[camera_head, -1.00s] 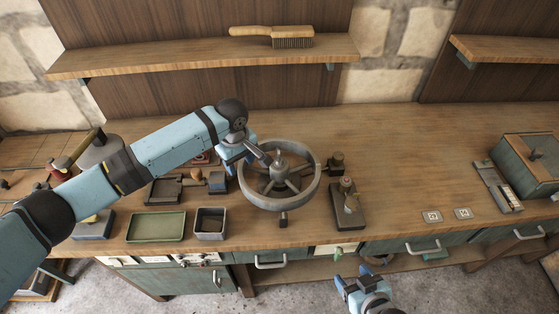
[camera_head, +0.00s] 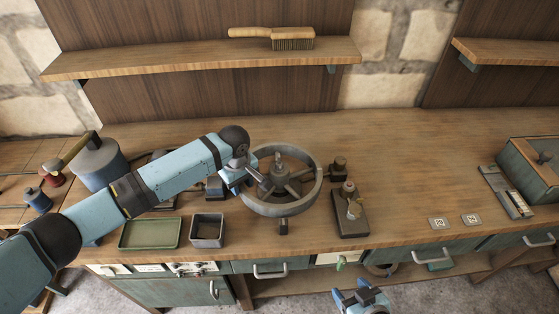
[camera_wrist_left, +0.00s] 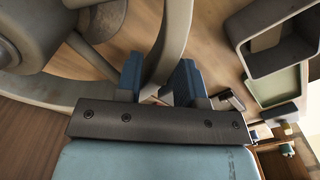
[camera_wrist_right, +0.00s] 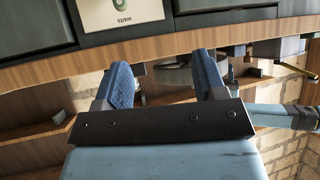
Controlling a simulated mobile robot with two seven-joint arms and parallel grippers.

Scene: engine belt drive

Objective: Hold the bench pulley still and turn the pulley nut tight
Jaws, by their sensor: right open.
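The bench pulley (camera_head: 318,185) is a grey spoked wheel lying flat above the bench. A short stud (camera_head: 278,158) stands up from its hub; I cannot make out the pulley nut clearly. My left gripper (camera_head: 236,184) is at the pulley's left rim. In the left wrist view, its blue fingers (camera_wrist_left: 158,82) are drawn close on both sides of the pulley rim (camera_wrist_left: 172,40), shut on it. My right gripper (camera_head: 358,296) is open and empty in front of the bench edge, low and away from the pulley. Its spread fingers (camera_wrist_right: 163,84) also show in the right wrist view.
A green tray (camera_head: 150,247) and a grey bin (camera_head: 221,230) are left of the pulley. A dark block with a knob (camera_head: 350,226) stands close on its right. Drawers with handles (camera_head: 270,275) line the bench front. The bench top farther right is largely clear.

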